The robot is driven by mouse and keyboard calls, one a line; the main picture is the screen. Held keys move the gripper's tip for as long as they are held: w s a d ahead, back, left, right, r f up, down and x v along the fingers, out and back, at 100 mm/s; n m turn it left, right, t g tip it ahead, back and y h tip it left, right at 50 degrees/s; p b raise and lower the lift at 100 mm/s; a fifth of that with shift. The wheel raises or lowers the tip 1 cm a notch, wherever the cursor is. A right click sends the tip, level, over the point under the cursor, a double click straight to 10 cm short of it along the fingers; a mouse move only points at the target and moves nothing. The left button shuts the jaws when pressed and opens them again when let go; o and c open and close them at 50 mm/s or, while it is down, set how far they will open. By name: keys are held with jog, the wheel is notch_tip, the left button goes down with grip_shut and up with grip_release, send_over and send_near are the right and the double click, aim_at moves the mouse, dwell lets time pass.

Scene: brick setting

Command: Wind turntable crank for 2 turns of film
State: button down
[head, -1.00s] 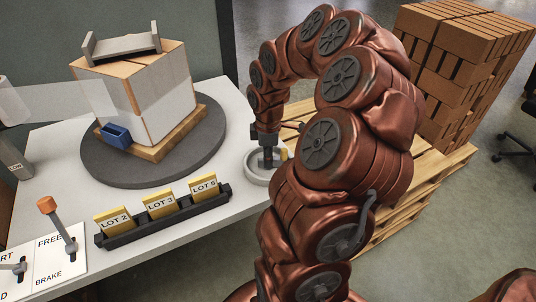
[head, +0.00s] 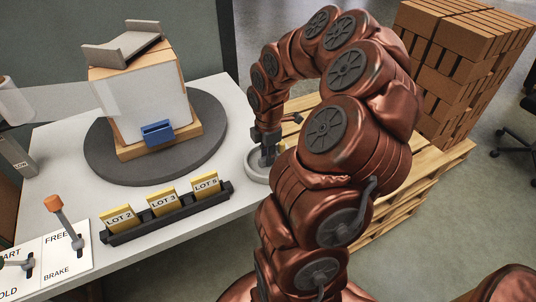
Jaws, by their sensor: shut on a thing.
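The dark round turntable (head: 210,152) sits on the white bench and carries a wooden base with a boxy load (head: 141,95) on it. A strip of clear film (head: 66,99) runs from the roll (head: 14,99) at the left edge to the load. A grey tray-like piece (head: 122,46) lies on top, and a blue holder (head: 158,132) is on the load's front. The crank's pale round housing (head: 253,167) is at the bench's right edge. My gripper (head: 266,156) points down over it, shut on the crank handle, which is mostly hidden by the fingers and arm.
A black rack (head: 170,219) with yellow cards marked LOT 2, LOT 3 and LOT 5 stands in front of the turntable. A FREE/BRAKE lever with an orange knob (head: 54,203) is at front left. Stacked bricks (head: 447,75) on a pallet stand at right.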

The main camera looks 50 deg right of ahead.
jog(key=c, duration=1.1)
grip_release()
jog(key=shift+r, duration=0.1)
notch_tip(320, 180, up, 12)
jog(key=shift+f, duration=0.1)
dwell(0.4)
